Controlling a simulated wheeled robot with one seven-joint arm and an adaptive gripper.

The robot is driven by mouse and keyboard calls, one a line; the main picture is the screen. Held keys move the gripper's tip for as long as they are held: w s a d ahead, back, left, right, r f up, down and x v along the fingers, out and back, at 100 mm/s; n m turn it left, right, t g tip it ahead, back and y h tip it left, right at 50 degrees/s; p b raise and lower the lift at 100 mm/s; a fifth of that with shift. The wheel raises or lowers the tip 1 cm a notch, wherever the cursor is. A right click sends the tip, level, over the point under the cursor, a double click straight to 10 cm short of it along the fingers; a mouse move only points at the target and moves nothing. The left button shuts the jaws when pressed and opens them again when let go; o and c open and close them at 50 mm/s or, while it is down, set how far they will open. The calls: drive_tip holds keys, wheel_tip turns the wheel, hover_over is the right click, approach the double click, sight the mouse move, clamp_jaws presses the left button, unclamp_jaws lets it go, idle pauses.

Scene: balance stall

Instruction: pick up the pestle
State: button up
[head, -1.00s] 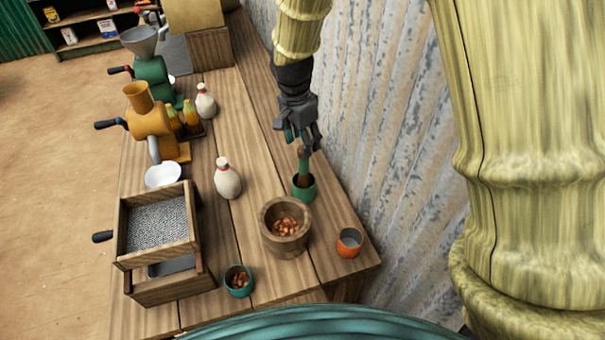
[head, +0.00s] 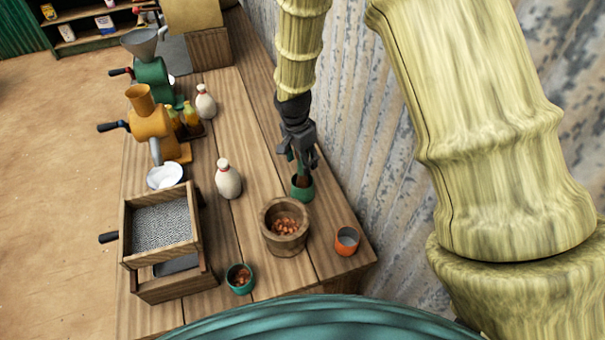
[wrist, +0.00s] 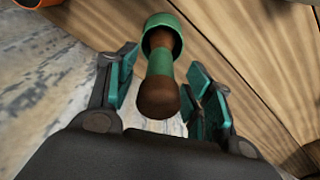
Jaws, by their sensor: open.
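The pestle (wrist: 159,97) is dark brown with a green band and stands in a small green cup (wrist: 162,30). In the wrist view its rounded brown end points toward the camera, between my two fingers. In the head view the green cup (head: 302,189) stands near the wall side of the table, and the pestle above it is mostly hidden by my gripper. My gripper (head: 302,165) is over the cup, pointing down. In the wrist view my gripper (wrist: 162,92) is open, with a teal finger pad on each side of the pestle and visible gaps.
A wooden mortar (head: 286,228) with brown nuts stands close to the cup. An orange cup (head: 346,241) is near the table corner. A corrugated wall (head: 380,200) runs along the right. A white bottle (head: 228,180), a sieve box (head: 160,228) and grinders (head: 150,122) stand to the left.

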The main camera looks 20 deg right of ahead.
sight(302, 182)
drive_tip(key=shift+w+d+f+p, duration=0.15)
drive_tip(key=shift+f+p, duration=0.15)
drive_tip(key=shift+f, duration=0.85)
clamp_jaws()
